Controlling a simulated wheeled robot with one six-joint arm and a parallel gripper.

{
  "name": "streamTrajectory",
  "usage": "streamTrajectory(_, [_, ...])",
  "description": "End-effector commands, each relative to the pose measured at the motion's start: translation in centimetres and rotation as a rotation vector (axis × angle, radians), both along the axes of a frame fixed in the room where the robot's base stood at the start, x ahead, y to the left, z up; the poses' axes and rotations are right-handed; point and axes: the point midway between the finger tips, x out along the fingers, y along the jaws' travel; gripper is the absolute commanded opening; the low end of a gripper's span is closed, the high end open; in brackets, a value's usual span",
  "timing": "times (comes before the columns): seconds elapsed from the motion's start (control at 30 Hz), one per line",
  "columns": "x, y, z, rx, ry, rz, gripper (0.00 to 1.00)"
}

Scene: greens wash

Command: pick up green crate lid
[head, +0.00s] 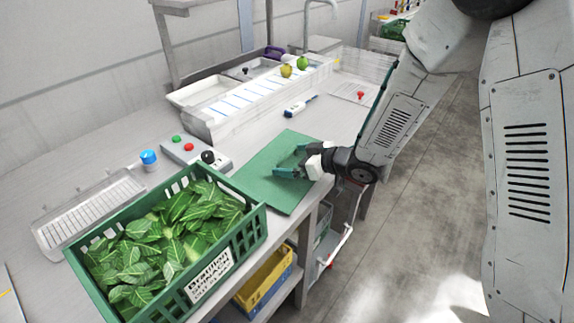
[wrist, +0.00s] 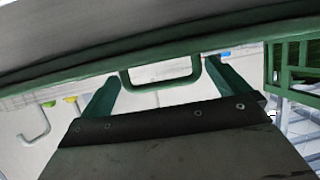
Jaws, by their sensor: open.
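The green crate lid (head: 258,183) lies flat on the grey bench, to the right of the crate of greens. My gripper (head: 287,161) is at the lid's right part, with its two teal fingers spread and pointing left over it. In the wrist view the lid's green edge (wrist: 240,36) runs across the top, with a green loop handle (wrist: 160,86) hanging from it. My gripper (wrist: 162,92) is open there, one finger on each side of the handle. The handle is hidden in the head view, and I cannot tell whether the fingers touch it.
A green crate (head: 252,236) full of leaves stands at the front left. A control box (head: 183,153) with buttons and a black knob sits between it and the sink unit (head: 205,129). A white and blue tool (head: 297,107) lies behind the lid. A yellow bin (head: 264,279) is below.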

Motion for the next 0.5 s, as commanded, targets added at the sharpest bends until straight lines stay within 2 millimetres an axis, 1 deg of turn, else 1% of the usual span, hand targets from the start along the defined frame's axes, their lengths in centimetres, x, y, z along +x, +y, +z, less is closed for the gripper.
streamTrajectory(0.1, [0.39, 0.57, -0.30, 0.000, 0.000, -0.001, 1.00])
streamTrajectory(0.3, [0.42, 0.58, -0.29, 0.000, -0.001, -0.002, 1.00])
streamTrajectory(0.33, [0.42, 0.58, -0.29, 0.000, -0.001, -0.002, 0.94])
streamTrajectory(0.43, [0.41, 0.58, -0.28, 0.000, -0.001, -0.002, 0.67])
streamTrajectory(0.5, [0.42, 0.57, -0.25, 0.000, -0.001, -0.002, 0.65])
